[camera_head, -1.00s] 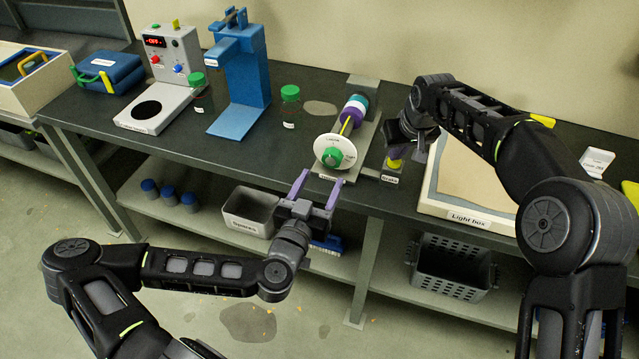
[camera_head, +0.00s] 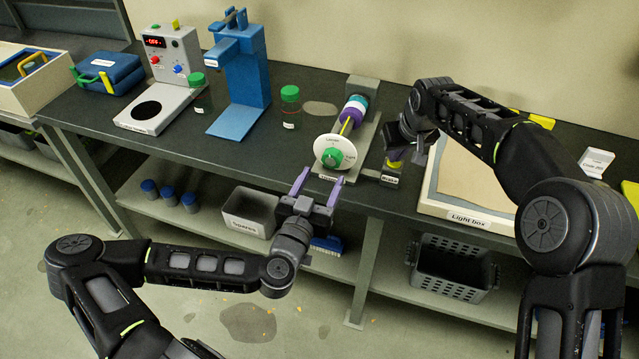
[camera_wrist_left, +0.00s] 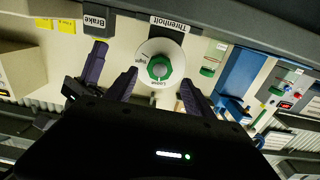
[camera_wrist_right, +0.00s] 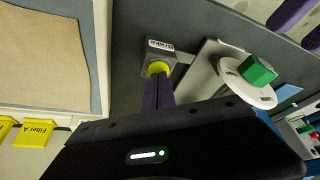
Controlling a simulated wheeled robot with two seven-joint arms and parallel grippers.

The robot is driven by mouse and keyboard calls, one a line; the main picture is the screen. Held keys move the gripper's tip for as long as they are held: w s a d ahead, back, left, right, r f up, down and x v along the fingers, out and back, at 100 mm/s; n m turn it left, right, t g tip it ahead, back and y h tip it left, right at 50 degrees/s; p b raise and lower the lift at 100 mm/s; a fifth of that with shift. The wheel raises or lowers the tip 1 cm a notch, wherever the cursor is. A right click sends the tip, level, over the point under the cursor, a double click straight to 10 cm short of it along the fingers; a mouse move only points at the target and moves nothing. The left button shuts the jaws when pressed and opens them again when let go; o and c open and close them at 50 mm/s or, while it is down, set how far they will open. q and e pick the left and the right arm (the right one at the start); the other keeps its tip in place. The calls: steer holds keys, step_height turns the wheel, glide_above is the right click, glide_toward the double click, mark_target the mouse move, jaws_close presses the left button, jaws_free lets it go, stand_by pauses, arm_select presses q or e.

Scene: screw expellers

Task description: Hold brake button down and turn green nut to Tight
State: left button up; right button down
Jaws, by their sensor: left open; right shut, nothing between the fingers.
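The green nut (camera_head: 332,157) sits at the centre of a white dial (camera_head: 328,143) on the front of the Threnholt machine. The dial has Tight and Loose labels in the left wrist view (camera_wrist_left: 141,56). My left gripper (camera_head: 320,181) is open and empty, in front of and slightly below the nut; its fingers point at the dial on either side of the nut (camera_wrist_left: 159,68). The yellow brake button (camera_wrist_right: 158,68) stands on a grey block labelled Brake. My right gripper (camera_wrist_right: 157,90) is shut, its fingertips at the button. I cannot tell how far the button is pressed.
A light box (camera_head: 463,215) lies right of the brake block. A green-lidded jar (camera_head: 290,108) and a blue press stand left of the machine. A spares bin (camera_head: 250,210) and a dark basket (camera_head: 452,272) are on the lower shelf, below the table's front edge.

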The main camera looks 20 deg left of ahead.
mark_target(331, 162)
arm_select(q)
steer(key=shift+w, duration=3.4)
steer(key=shift+s, duration=0.15)
steer(key=shift+c, duration=0.4)
